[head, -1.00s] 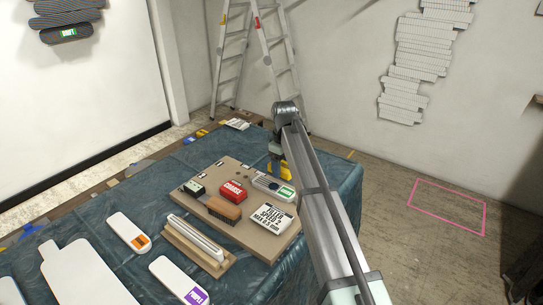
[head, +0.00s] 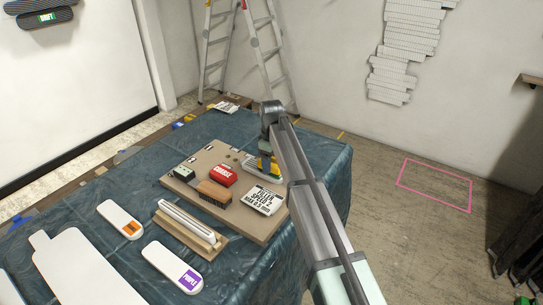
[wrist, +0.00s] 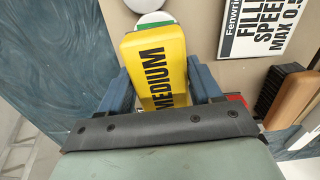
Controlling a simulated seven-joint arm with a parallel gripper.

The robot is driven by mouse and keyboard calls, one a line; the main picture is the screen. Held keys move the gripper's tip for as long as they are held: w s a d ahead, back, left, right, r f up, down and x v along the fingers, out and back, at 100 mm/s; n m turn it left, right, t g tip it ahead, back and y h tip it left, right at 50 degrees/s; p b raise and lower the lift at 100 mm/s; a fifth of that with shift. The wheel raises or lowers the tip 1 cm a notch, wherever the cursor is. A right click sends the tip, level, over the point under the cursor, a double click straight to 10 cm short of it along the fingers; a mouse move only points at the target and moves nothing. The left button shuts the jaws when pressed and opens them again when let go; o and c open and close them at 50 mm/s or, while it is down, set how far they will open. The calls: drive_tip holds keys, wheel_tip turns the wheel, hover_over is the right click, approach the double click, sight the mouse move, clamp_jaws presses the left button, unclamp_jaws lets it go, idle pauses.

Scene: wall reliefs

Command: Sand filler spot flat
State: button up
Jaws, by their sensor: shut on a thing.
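My gripper (head: 267,152) is over the back right of the brown board (head: 247,226). It is shut on a yellow block marked MEDIUM (wrist: 155,62), between blue fingers in the wrist view. The block's yellow also shows in the head view (head: 268,163). A pale, long item with a green part (head: 252,160) lies right beside and partly behind the block; I cannot tell whether they touch. A red block marked COARSE (head: 222,175) lies to the left on the board. I cannot make out a filler spot.
A brush (head: 214,193) and a white filler card (head: 264,200) share the board. A grooved white bar (head: 187,222) and two white panels with orange (head: 121,219) and purple (head: 172,267) labels lie in front. A ladder (head: 240,45) stands behind.

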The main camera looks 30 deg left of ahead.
drive_tip(key=shift+f, duration=0.55)
drive_tip(key=shift+a+f, duration=0.2)
drive_tip(key=shift+f, duration=0.15)
drive_tip(key=shift+c, duration=0.3)
drive_tip(key=shift+a, duration=0.5)
drive_tip(key=shift+c, duration=0.5)
drive_tip(key=shift+a+f, duration=0.1)
drive_tip(key=shift+a, duration=2.85)
drive_tip(key=d, duration=0.7)
drive_tip(key=shift+d, duration=0.2)
drive_tip(key=shift+a, duration=3.45)
drive_tip(key=shift+d, duration=3.5)
drive_tip(key=shift+r, duration=4.1)
